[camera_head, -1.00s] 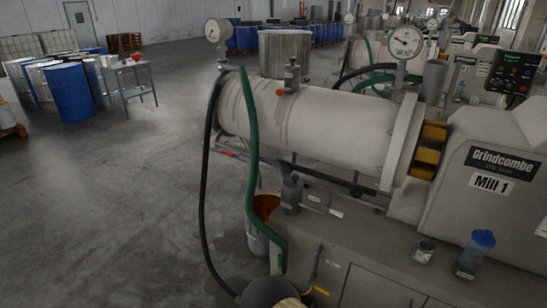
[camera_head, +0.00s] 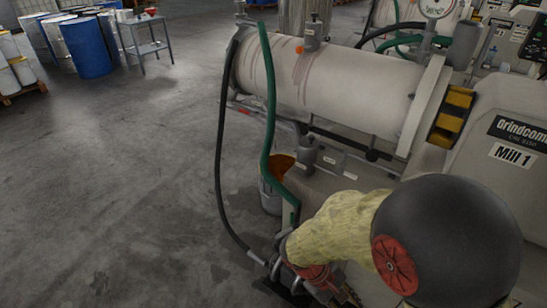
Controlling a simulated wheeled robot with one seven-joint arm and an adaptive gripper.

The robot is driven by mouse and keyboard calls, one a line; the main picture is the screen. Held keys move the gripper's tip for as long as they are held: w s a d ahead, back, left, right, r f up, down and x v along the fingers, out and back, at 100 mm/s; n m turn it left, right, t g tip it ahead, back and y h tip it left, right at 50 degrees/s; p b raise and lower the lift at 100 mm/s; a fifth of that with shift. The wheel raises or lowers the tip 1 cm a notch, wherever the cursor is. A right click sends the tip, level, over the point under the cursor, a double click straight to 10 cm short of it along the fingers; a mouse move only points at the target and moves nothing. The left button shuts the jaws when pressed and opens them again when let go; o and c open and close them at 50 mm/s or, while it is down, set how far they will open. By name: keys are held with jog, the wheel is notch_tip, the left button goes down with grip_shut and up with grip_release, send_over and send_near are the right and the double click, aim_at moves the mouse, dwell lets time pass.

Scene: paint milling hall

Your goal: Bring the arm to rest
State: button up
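My arm reaches in from the lower right of the head view, with a large black rounded joint, a red cap and a pale yellow sleeve. My gripper (camera_head: 290,284) is at the bottom, beyond the sleeve, low beside the front end of Mill 1 (camera_head: 340,90). Its fingers are small and partly hidden by my arm, so I cannot tell whether they are open or shut, or whether they hold anything. The lower end of the black hose (camera_head: 221,150) comes down close to it; I cannot tell if they touch.
A green hose (camera_head: 268,110) hangs in front of the mill. A bucket with orange contents (camera_head: 271,195) stands beside the mill base. A grey table (camera_head: 147,50), blue drum (camera_head: 85,47) and pallet (camera_head: 22,92) stand at the upper left. The floor at left is clear.

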jog(key=s+a+r+m+t+y, duration=0.1)
jog(key=a+r+m+t+y, duration=0.15)
jog(key=r, duration=0.45)
jog(key=a+r+m+t+y, duration=0.15)
jog(key=r+y, duration=0.25)
jog(key=r, duration=0.4)
notch_tip(320, 180, up, 12)
jog(key=s+d+m+t+p, duration=0.1)
jog(key=d+m+t, duration=0.1)
jog(key=m+t, duration=0.1)
jog(key=shift+d+r+t, duration=0.2)
jog(key=shift+t, duration=0.4)
jog(key=shift+y, duration=0.25)
